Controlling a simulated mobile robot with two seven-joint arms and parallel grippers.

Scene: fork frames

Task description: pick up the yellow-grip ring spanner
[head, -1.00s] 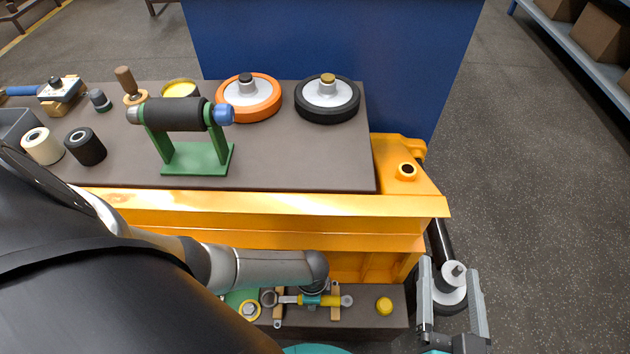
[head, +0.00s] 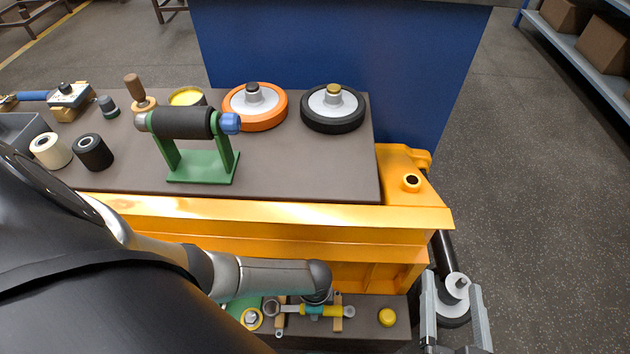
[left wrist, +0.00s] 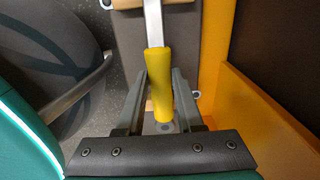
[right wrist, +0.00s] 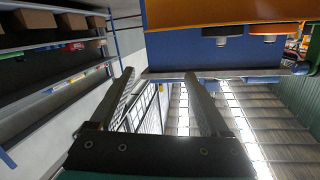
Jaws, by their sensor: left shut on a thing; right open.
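The yellow-grip ring spanner (head: 336,311) lies across two wooden rests on the low dark shelf in the head view. Its ring end shows at the left, and my left arm partly covers its middle. In the left wrist view, its yellow grip (left wrist: 157,75) runs between the fingers of my left gripper (left wrist: 162,88), which is shut on it. The grey shank extends toward the top of that view. My right gripper (head: 453,286) is open and empty, right of the bench; its two spread fingers also show in the right wrist view (right wrist: 160,80).
A caster wheel (head: 455,290) is by my right gripper. Floor is clear at the right.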

